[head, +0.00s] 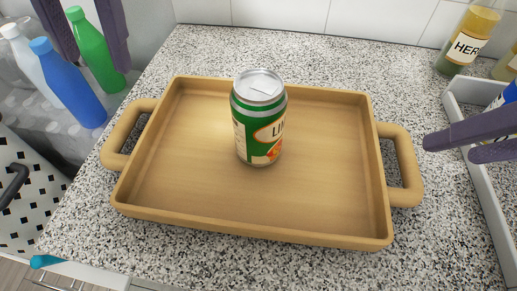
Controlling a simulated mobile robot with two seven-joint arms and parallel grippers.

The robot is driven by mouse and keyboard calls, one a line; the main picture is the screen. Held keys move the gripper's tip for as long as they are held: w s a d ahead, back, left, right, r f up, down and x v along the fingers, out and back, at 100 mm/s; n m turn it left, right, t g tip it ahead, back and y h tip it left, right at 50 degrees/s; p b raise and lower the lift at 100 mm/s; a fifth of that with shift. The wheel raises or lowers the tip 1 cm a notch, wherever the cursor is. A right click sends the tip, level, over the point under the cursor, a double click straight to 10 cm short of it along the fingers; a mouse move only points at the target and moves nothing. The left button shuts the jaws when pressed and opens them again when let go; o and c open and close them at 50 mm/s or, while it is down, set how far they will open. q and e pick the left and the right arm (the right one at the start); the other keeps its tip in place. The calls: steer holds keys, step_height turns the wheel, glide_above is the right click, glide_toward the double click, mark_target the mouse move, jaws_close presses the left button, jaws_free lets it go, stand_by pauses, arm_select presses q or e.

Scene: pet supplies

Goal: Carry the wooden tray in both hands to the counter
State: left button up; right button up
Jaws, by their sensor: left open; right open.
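The wooden tray (200,218) lies flat on a speckled grey counter (315,55), with one loop handle (119,142) at its left end and another (407,165) at its right end. A green drink can (260,118) stands upright on the tray, a little behind its middle. My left gripper (98,66) is open and empty at the upper left, above and behind the left handle and apart from it. My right gripper (450,148) is open and empty just right of the right handle, with its fingers pointing toward it. No contact shows.
A white tray or bin (482,190) stands right of the wooden tray. An oil bottle (469,38) is at the back right. Blue (70,85) and green (92,50) bottles are at the left, beyond the counter edge. The counter behind the tray is clear.

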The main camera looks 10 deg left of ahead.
steer(key=v, duration=0.4)
steer(key=shift+s+r, duration=0.1)
steer(key=shift+r, duration=0.1)
arm_select(q)
steer(key=shift+d, duration=0.1)
steer(key=s+d+f+m+t+h+p, duration=0.25)
steer(key=s+d+m+h+p, duration=0.2)
steer(key=s+d, duration=0.5)
steer(key=s+a+r+n+t+y+p, duration=0.1)
steer(key=s+a+r+n+y+p, duration=0.15)
steer(key=s+a+p, duration=0.45)
arm_select(e)
steer(key=s+n+h+b, duration=0.1)
steer(key=s+n+h, duration=0.1)
steer(key=s, duration=1)
arm_select(q)
step_height(320, 180, up, 37)
steer(key=p, duration=3.6)
steer(key=shift+w+a+f+p, duration=0.15)
steer(key=shift+a+p, duration=0.2)
steer(key=shift+p, duration=0.05)
arm_select(e)
step_height(320, 180, up, 38)
steer(key=shift+w+d+f+g, duration=0.15)
steer(key=shift+w+d+g, duration=0.05)
steer(key=shift+d+g, duration=0.2)
